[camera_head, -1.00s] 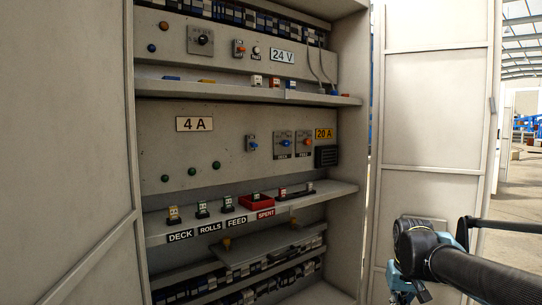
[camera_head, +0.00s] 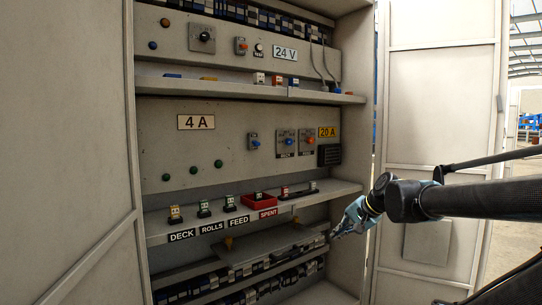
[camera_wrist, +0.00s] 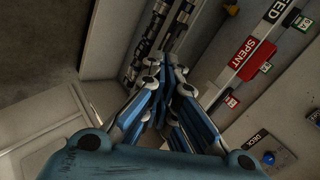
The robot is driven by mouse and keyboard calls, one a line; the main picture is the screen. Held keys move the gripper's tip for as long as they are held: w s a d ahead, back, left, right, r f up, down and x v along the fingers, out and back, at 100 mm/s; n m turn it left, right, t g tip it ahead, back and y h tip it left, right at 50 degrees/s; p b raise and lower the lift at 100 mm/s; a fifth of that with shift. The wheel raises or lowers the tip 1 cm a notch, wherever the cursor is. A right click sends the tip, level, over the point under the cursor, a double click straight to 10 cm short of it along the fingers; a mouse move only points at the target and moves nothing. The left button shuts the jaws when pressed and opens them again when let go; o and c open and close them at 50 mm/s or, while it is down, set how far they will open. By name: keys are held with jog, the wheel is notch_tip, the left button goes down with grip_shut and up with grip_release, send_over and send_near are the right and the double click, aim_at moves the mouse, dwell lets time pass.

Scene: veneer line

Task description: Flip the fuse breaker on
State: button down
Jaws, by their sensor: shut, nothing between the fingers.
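An open grey cabinet holds several small switches. On the middle panel, a switch with a blue knob (camera_head: 286,142) and one with an orange knob (camera_head: 306,141) sit side by side. The head view is too small to read which is the fuse breaker. In the wrist view, a plate marked DECK with a blue knob (camera_wrist: 268,158) shows at lower right. My gripper (camera_head: 336,236) is shut and empty, low at the cabinet's right opening, below and apart from these switches. It also shows in the wrist view (camera_wrist: 168,66).
The lower shelf (camera_head: 325,195) carries several fuse-like blocks and a red SPENT tray (camera_head: 258,197), close above my gripper. The right cabinet door (camera_head: 430,120) stands open behind my arm. The left door (camera_head: 65,150) is also open. Rows of modules (camera_head: 240,285) lie below.

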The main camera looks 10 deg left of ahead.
jog(key=w+a+r+m+t+y, duration=0.1)
jog(key=w+a+r+m+y, duration=0.2)
jog(key=w+a+r+m, duration=0.4)
jog(key=w+a+r+m+t+y, duration=0.25)
jog(key=w+a+r, duration=0.35)
jog(key=a+r, duration=0.35)
jog(key=shift+w+a+r+m+t+y, duration=0.35)
jog(key=shift+w+a+r+m, duration=0.7)
jog(key=shift+w+a+m, duration=1.5)
jog(key=shift+w+a+r+m+t+y, duration=0.15)
jog(key=shift+w+a+r+m+t, duration=0.35)
jog(key=shift+w+a+r+m, duration=2)
jog(key=shift+w+a+f+m+t+y, duration=0.4)
jog(key=shift+w+a, duration=1.3)
jog(key=shift+a, duration=2.2)
jog(key=shift+r, duration=0.4)
jog(key=v, duration=0.6)
jog(key=shift+f, duration=0.35)
jog(key=shift+s, duration=0.1)
